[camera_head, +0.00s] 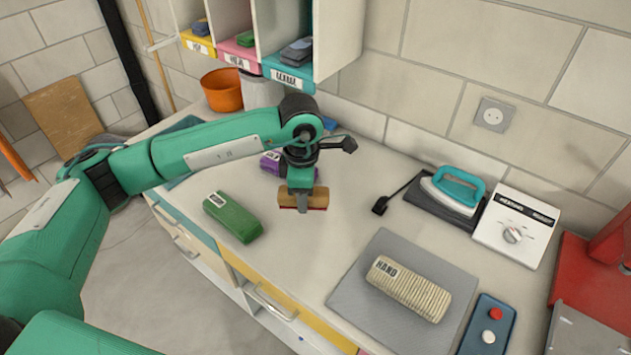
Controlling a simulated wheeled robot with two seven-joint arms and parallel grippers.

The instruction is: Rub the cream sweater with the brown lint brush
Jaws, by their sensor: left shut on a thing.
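The cream sweater (420,296) is a folded, ribbed bundle with a tag reading HAND. It lies on a grey mat (372,322) at the right front of the counter. My left gripper (302,190) points down and is shut on the brown lint brush (316,199), a brown block with a reddish lower edge. The brush is to the left of the sweater and behind it, apart from it. Whether the brush touches the counter is hard to tell. My right gripper is not in view.
A green folded bundle (232,217) and a purple one (270,162) lie near the brush. An iron (452,191) on its stand, a heating control box (515,227) and a blue button box (488,328) stand at the right. Bare counter lies between brush and mat.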

